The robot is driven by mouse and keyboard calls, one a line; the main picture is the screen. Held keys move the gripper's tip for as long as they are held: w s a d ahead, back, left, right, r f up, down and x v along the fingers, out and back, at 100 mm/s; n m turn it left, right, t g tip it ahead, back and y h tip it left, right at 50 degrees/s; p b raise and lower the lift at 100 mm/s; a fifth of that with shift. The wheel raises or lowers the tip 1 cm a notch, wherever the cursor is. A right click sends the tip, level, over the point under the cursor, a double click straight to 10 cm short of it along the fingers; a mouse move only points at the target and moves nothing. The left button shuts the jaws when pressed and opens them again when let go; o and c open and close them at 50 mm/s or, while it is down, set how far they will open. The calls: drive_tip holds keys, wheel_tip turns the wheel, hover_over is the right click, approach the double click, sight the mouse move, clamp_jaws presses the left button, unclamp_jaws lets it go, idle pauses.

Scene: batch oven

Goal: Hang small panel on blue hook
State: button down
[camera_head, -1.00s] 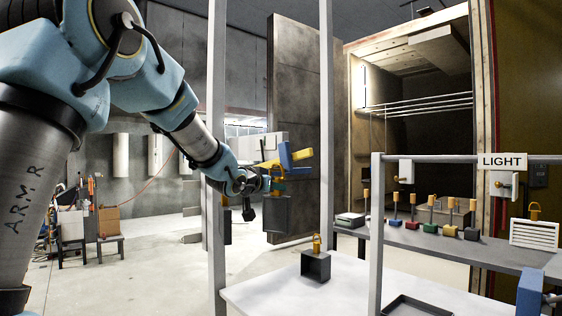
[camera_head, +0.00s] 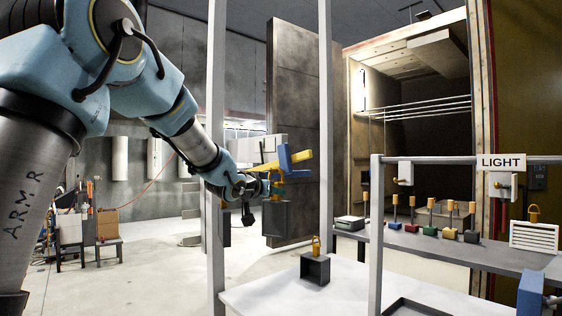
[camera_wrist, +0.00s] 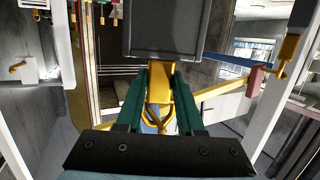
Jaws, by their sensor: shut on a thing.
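My gripper (camera_head: 277,187) is shut on the yellow hanger of a small dark grey panel (camera_head: 277,218), which hangs below the fingers. In the wrist view my green fingers (camera_wrist: 160,95) clasp the yellow hanger (camera_wrist: 157,78), and the panel (camera_wrist: 163,28) fills the top middle. A blue hook piece (camera_head: 286,157) shows just above my gripper in the head view, by a yellow bar. A blue bar (camera_wrist: 228,62) lies right of the fingers in the wrist view. I cannot tell whether the hanger touches the blue hook.
A grey box with a yellow hanger (camera_head: 316,268) stands on the white table (camera_head: 262,293). Upright posts (camera_head: 326,120) stand close right of my gripper. A shelf (camera_head: 480,252) at right holds several coloured blocks with handles. A dark panel (camera_head: 226,232) hangs behind the left post.

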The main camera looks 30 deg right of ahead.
drive_tip(key=shift+f, duration=0.35)
idle(0.6)
drive_tip(key=c, duration=0.9)
unclamp_jaws()
drive_tip(key=shift+o, duration=0.7)
drive_tip(key=o, duration=0.6)
drive_tip(key=shift+c, duration=0.2)
